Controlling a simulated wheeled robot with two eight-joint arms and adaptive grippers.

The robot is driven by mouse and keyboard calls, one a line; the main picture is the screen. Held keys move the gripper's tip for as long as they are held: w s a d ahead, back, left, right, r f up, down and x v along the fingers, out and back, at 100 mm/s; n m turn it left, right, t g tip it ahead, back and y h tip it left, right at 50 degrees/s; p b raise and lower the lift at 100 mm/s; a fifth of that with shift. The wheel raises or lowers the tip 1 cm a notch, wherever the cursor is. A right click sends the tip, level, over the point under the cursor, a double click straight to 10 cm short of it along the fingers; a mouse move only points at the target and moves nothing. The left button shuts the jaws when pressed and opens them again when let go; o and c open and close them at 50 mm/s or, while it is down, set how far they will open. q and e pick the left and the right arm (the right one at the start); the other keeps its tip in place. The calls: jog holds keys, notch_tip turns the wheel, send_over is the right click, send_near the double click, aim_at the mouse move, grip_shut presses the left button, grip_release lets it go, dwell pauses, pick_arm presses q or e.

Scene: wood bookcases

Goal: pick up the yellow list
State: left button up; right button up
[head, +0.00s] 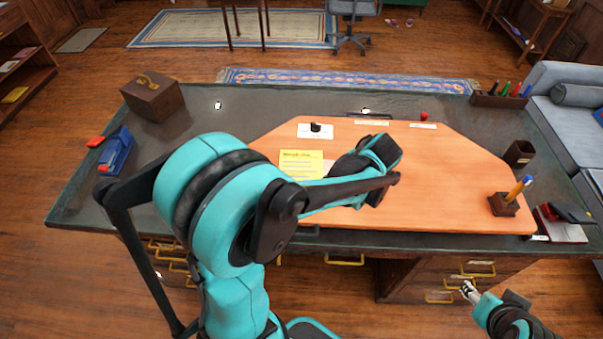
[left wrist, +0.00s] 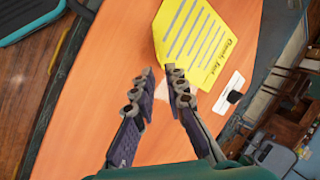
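The yellow list (head: 301,163) is a sheet with printed lines lying flat on the orange desk mat, left of the desk's middle. In the left wrist view the list (left wrist: 195,45) lies just beyond my fingertips, partly behind the right finger's tip. My left gripper (left wrist: 161,70) is empty, its fingertips a small gap apart with mat showing between them. In the head view my left arm reaches over the desk, and its wrist hides part of the mat right of the list. My right gripper (head: 468,289) is low at the right, in front of the drawers, small and unclear.
A white card with a black object (head: 315,129) lies behind the list. A wooden box (head: 153,98) and a blue item (head: 117,150) stand at left. A pen holder (head: 503,204) and dark cup (head: 519,153) stand at right. The mat's right half (head: 450,175) is mostly clear.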

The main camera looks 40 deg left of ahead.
pick_arm(q)
jog(key=b+x, duration=0.1)
jog(key=x, duration=0.2)
jog(key=shift+s, duration=0.2)
jog(key=b+x, duration=0.2)
jog(key=x, duration=0.1)
jog(key=shift+w+f, duration=0.15)
jog(key=shift+f, duration=0.25)
jog(key=shift+a+f, duration=0.2)
jog(key=shift+a, duration=0.05)
jog(key=shift+r, duration=0.1)
grip_shut()
